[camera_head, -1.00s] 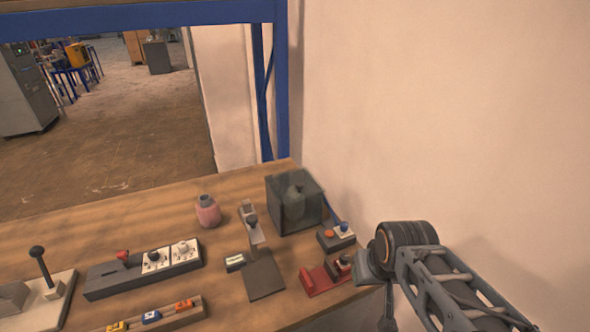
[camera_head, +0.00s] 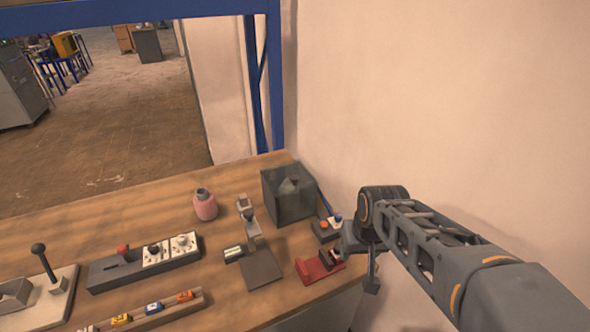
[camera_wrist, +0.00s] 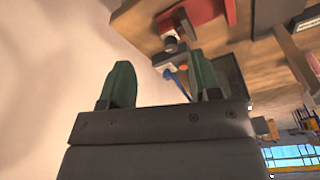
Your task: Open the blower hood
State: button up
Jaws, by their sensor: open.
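A dark see-through box, which looks like the blower hood (camera_head: 274,209), stands at the back right of the bench by the wall, with a grey-green bottle (camera_head: 289,187) showing inside. It looks closed. In the wrist view, a dark panel (camera_wrist: 233,72) behind the right finger may be part of it. My gripper (camera_wrist: 162,85) has its two green fingers apart with nothing between them. In the head view it is at the right edge of the bench, near the red fixture and to the right of the box, apart from it. The arm partly hides its fingers there.
A button box (camera_head: 325,229) and a red fixture (camera_head: 318,267) lie between the hood and my gripper. A pink bottle (camera_head: 205,205), a lever stand (camera_head: 260,266) and a switch panel (camera_head: 145,262) are farther left. The wall (camera_head: 430,110) is close on the right.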

jog(key=w+a+r+n+g+p, duration=0.1)
jog(key=w+a+r+p, duration=0.2)
jog(key=w, duration=0.6)
jog(key=n+y+p, duration=0.2)
jog(key=n+y, duration=0.2)
jog(key=n, duration=0.6)
send_near(295, 177)
jog(key=w+v, duration=0.1)
jog(key=v, duration=0.4)
jog(key=a+f, duration=0.1)
jog(key=f, duration=0.3)
jog(key=a+f+n+p, duration=0.1)
jog(key=a+f, duration=0.1)
jog(key=f, duration=0.2)
jog(key=a+f+n+p, duration=0.1)
jog(key=a+f, duration=0.1)
jog(key=f, duration=0.3)
jog(key=shift+w, duration=0.4)
grip_shut()
jog(key=shift+r, duration=0.1)
